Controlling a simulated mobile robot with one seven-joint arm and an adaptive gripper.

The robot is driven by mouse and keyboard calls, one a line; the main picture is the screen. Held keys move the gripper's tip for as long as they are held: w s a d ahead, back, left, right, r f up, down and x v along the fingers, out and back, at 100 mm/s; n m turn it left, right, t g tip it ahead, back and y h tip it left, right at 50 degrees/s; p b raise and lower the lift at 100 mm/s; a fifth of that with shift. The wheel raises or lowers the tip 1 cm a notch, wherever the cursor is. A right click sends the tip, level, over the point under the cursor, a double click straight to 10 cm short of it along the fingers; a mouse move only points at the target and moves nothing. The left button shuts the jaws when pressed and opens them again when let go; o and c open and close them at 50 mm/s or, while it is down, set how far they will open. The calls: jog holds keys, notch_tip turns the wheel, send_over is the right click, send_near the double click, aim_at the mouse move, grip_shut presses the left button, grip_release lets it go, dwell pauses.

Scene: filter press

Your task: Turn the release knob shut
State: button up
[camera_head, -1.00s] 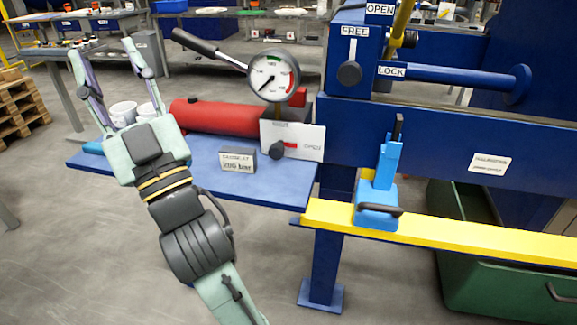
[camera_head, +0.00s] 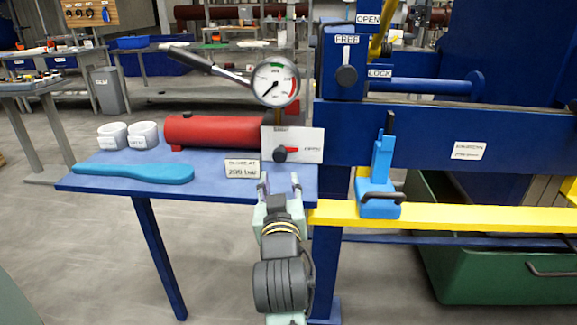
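The release knob (camera_head: 280,154) is a dark knob with a red bar pointing right, on a white plate (camera_head: 309,144) at the front of the pump. The small lettering on the plate is hard to read. My gripper (camera_head: 279,184) is in front of and below the knob, near the bench's front edge. Its two fingers point up and away from me and stand apart with nothing between them. No contact with the knob shows. The round pressure gauge (camera_head: 276,83) stands above the plate, its needle pointing to the lower left.
A red cylinder (camera_head: 213,131) lies left of the plate, with a black-gripped pump lever (camera_head: 190,59) above it. A small sign (camera_head: 242,168) stands close left of my gripper. Two white cups (camera_head: 127,135) and a teal object (camera_head: 133,173) are on the blue bench (camera_head: 215,190). A light-blue clamp (camera_head: 380,178) stands right.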

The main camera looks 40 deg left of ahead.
aim_at(280, 156)
jog(key=p+x, duration=0.1)
jog(key=x, duration=0.9)
jog(key=shift+w+a, duration=0.3)
jog(key=shift+c, duration=0.2)
jog(key=c, duration=0.8)
